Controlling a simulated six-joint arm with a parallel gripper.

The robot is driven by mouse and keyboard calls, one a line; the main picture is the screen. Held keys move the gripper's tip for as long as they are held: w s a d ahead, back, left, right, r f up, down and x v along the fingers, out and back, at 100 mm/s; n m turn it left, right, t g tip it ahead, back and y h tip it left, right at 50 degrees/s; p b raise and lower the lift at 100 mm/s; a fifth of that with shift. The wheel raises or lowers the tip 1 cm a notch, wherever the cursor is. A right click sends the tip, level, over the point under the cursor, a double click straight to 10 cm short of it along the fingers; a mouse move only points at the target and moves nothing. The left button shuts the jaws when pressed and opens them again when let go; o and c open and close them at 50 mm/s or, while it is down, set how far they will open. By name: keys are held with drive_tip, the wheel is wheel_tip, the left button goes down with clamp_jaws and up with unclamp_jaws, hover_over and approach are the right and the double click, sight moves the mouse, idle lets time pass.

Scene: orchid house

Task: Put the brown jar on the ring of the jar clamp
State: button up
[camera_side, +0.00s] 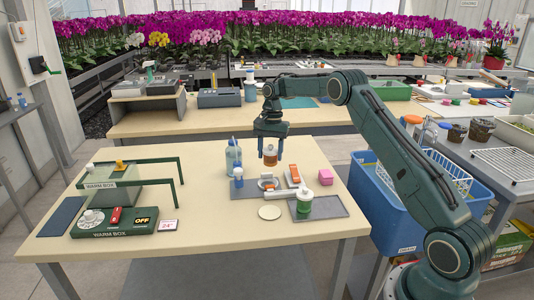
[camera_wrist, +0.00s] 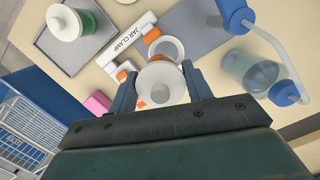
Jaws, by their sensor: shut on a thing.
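My gripper (camera_side: 270,143) is shut on the brown jar (camera_side: 270,158) and holds it upright in the air above the jar clamp. In the wrist view the jar (camera_wrist: 160,84) sits between my two fingers (camera_wrist: 161,90), seen from above with a pale round top. The jar clamp (camera_side: 282,192) lies on the table, with its ring (camera_side: 267,183) a little below the jar. In the wrist view the white, labelled clamp body (camera_wrist: 115,40) is beside the jar, and the ring (camera_wrist: 168,45) is partly hidden behind it. Orange parts show on the clamp.
A wash bottle (camera_side: 233,158) and a small blue-capped bottle (camera_side: 238,178) stand left of the clamp. A green jar (camera_side: 304,205) stands on a grey tray (camera_side: 335,207) at the right front. A pink block (camera_side: 326,177) and a cream disc (camera_side: 269,212) lie nearby. The warm box (camera_side: 115,220) is far left.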

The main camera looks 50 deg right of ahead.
sight(268, 174)
drive_tip(key=shift+w+a+f, duration=0.2)
drive_tip(key=shift+w+f, duration=0.1)
drive_tip(key=shift+w, duration=0.1)
drive_tip(key=shift+f, duration=4)
drive_tip(key=shift+f, duration=0.15)
drive_tip(key=o, duration=1.1)
drive_tip(key=shift+c, duration=0.2)
drive_tip(key=shift+w+d+r, duration=0.1)
drive_tip(key=shift+d+r, duration=0.05)
drive_tip(key=shift+r, duration=1.15)
drive_tip(key=shift+d+r, duration=0.2)
drive_tip(key=shift+r, duration=1.05)
drive_tip(key=shift+w+d+r, duration=0.1)
drive_tip(key=shift+d+r, duration=0.05)
drive_tip(key=shift+r, duration=1.15)
drive_tip(key=shift+r, duration=0.15)
